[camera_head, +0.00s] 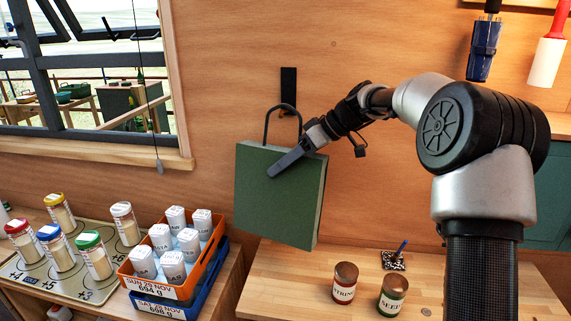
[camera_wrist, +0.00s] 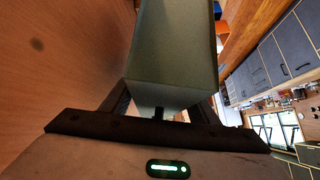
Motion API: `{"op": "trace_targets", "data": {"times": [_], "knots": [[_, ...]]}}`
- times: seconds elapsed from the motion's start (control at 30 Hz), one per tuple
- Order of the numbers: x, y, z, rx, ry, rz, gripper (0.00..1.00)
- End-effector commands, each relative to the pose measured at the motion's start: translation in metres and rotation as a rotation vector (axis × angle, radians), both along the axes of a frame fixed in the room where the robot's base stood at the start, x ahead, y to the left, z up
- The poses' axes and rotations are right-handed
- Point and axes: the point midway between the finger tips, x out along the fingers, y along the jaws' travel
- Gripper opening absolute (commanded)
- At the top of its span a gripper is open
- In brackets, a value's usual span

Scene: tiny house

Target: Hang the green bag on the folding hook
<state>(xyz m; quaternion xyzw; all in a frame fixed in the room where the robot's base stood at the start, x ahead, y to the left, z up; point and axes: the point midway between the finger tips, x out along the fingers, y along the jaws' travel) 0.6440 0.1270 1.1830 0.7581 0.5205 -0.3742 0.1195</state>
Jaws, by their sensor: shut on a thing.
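The green bag (camera_head: 280,200) is upright with a slight tilt, in front of the wooden wall and above the counter. Its dark looped handle (camera_head: 283,108) stands up from its top edge. My gripper (camera_head: 285,162) comes in from the right and is shut on the bag near its upper edge. In the wrist view the green bag (camera_wrist: 175,50) fills the space between the fingers. The folding hook appears to be the dark vertical strip (camera_head: 288,88) on the wall, just behind and above the handle. I cannot tell whether the handle touches it.
An orange crate (camera_head: 165,291) of white containers sits on a blue crate at the lower left. Several colour-capped jars stand on a tray (camera_head: 100,291). Two labelled jars (camera_head: 344,284) stand on the wooden counter (camera_head: 275,290). A window (camera_head: 90,90) is at the left.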

Motion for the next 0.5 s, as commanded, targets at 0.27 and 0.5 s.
{"op": "trace_targets", "data": {"times": [0.27, 0.5], "knots": [[0.0001, 0.0003, 0.0006, 0.001, -0.001, 0.0, 0.76], [-0.0004, -0.0008, -0.0001, 0.0, 0.002, 0.0, 0.76]]}}
